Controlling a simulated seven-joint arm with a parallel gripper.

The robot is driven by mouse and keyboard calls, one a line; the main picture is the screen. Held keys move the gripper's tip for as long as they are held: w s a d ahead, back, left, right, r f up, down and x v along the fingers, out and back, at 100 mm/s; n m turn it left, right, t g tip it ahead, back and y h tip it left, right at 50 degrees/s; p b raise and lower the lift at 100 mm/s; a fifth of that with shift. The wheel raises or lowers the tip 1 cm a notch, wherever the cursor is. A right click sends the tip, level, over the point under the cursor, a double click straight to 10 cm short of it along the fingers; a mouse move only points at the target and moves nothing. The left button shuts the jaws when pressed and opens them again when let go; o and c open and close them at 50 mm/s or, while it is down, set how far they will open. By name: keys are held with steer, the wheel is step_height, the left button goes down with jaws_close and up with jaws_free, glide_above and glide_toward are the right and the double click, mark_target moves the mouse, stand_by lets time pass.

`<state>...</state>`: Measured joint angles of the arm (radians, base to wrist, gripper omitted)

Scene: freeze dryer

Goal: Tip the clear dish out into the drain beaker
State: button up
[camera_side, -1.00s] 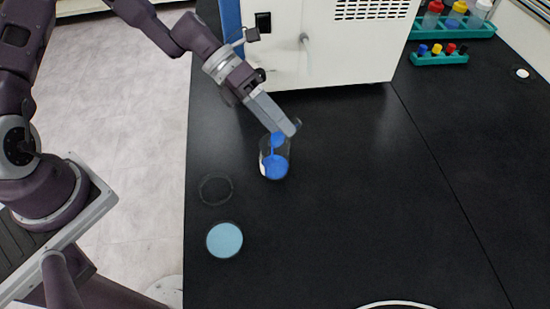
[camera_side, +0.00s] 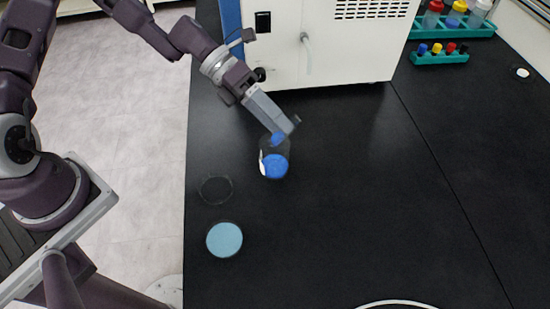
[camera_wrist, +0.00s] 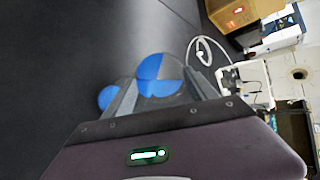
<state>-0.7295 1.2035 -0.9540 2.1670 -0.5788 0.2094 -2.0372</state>
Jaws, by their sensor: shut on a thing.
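My gripper (camera_side: 288,131) is shut on a clear dish and holds it tilted over the mouth of the drain beaker (camera_side: 264,160). The dish is hard to make out in the side view; a small blue patch (camera_side: 278,139) shows at the fingertips. In the wrist view, a blue disc with a grey wedge (camera_wrist: 158,70) lies between the fingers (camera_wrist: 160,88). The beaker is clear, stands upright on the bench and has blue contents (camera_side: 274,167) with a white patch on its left side. A second blue patch (camera_wrist: 107,97) is partly hidden by the left finger.
A dark, empty-looking round outline (camera_side: 216,190) and a round dish with pale blue contents (camera_side: 224,240) lie left of and nearer than the beaker. The white freeze dryer (camera_side: 330,50) stands behind. Bottle racks (camera_side: 440,59) are far right.

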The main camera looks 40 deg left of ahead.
steer(key=shift+a+r+h, duration=0.1)
steer(key=shift+a+h, duration=0.2)
steer(key=shift+h, duration=0.45)
steer(key=shift+a+h, duration=0.25)
steer(key=shift+h, duration=0.5)
stand_by(2.5)
steer(key=shift+a+h, duration=0.2)
steer(key=shift+h, duration=0.45)
steer(key=shift+a+h, duration=0.2)
steer(key=shift+h, duration=0.45)
stand_by(2.4)
